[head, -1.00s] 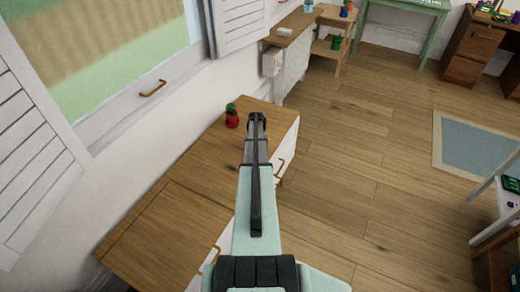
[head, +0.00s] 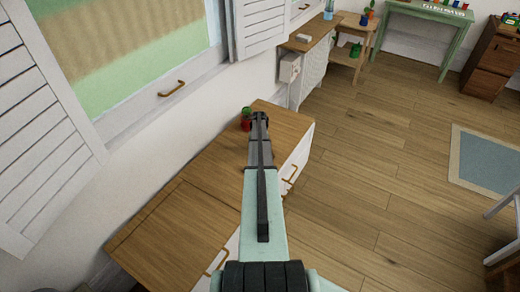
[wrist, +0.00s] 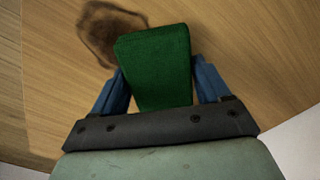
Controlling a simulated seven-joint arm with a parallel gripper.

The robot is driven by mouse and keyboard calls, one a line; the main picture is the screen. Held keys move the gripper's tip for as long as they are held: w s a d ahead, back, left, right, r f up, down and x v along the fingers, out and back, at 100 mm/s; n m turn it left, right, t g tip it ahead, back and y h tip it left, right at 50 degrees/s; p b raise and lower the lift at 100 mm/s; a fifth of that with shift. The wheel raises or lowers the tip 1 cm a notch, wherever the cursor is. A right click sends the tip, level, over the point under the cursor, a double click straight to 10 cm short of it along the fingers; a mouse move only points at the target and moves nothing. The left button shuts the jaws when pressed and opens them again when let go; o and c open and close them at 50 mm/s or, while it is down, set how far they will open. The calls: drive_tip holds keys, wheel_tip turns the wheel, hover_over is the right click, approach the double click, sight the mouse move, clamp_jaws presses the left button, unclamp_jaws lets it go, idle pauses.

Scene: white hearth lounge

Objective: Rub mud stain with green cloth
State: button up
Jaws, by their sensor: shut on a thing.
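The green cloth (wrist: 156,65) is folded into a block and held between the two blue fingers of my gripper (wrist: 158,85) in the wrist view. The mud stain (wrist: 104,32) is a brown ring-like patch on the wooden top, just beyond and left of the cloth; the cloth overlaps its right edge in the picture. I cannot tell whether the cloth touches the wood. In the head view my gripper (head: 259,122) is over the far part of the wooden cabinet top (head: 190,200); cloth and stain are hidden there.
A small red pot with a green plant (head: 245,121) stands close to the left of my gripper. The wall and window (head: 130,40) bound the cabinet on the left. The near cabinet top is bare. Open wooden floor (head: 390,160) lies to the right.

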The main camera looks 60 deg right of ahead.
sight(275, 159)
drive_tip(key=shift+s+a+f, duration=0.1)
drive_tip(key=shift+s+f, duration=0.05)
drive_tip(key=shift+s, duration=1.55)
drive_tip(key=shift+s+f, duration=0.1)
drive_tip(key=shift+s, duration=2.5)
drive_tip(key=shift+s+r, duration=0.2)
drive_tip(key=shift+s, duration=0.5)
wheel_tip(275, 159, up, 8)
drive_tip(key=shift+w+f, duration=0.15)
